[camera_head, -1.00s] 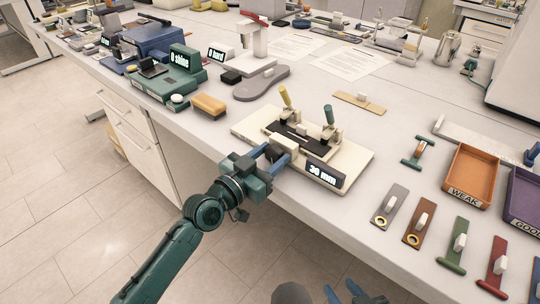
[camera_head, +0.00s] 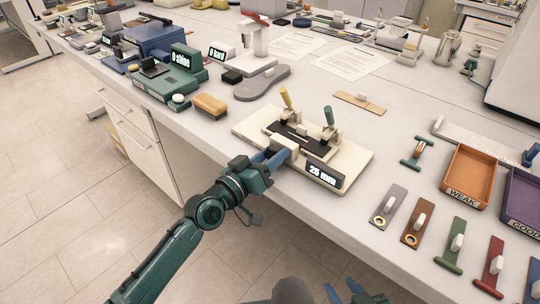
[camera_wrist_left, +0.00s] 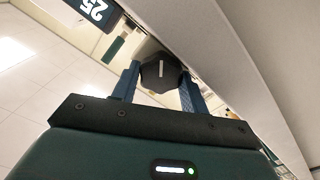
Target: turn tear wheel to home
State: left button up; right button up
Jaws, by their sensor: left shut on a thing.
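The tear tester is a cream base (camera_head: 350,158) with a black bed and two clamps, one with a yellow lever (camera_head: 285,97) and one with a green lever (camera_head: 329,115). Its front display (camera_head: 322,174) reads 25 mm. The black tear wheel (camera_wrist_left: 161,72) sits at the front of the tester and is mostly hidden in the head view. My left gripper (camera_head: 275,157) is shut on the wheel, with its blue fingers on either side of it in the left wrist view (camera_wrist_left: 160,84). My right gripper (camera_head: 350,291) is at the bottom edge, empty, its fingers apart.
An orange WEAK tray (camera_head: 473,175) and a purple GOOD tray (camera_head: 524,197) stand at the right. Several coloured sample strips lie along the front right. A yellow-brown block (camera_head: 210,105) lies left of the tester. The counter's front edge runs just below the tester.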

dwell(0.4)
pick_arm(q)
jog(key=o, duration=1)
jog(key=b+v, duration=0.1)
jog(key=v, duration=1.2)
jog(key=shift+s, duration=0.1)
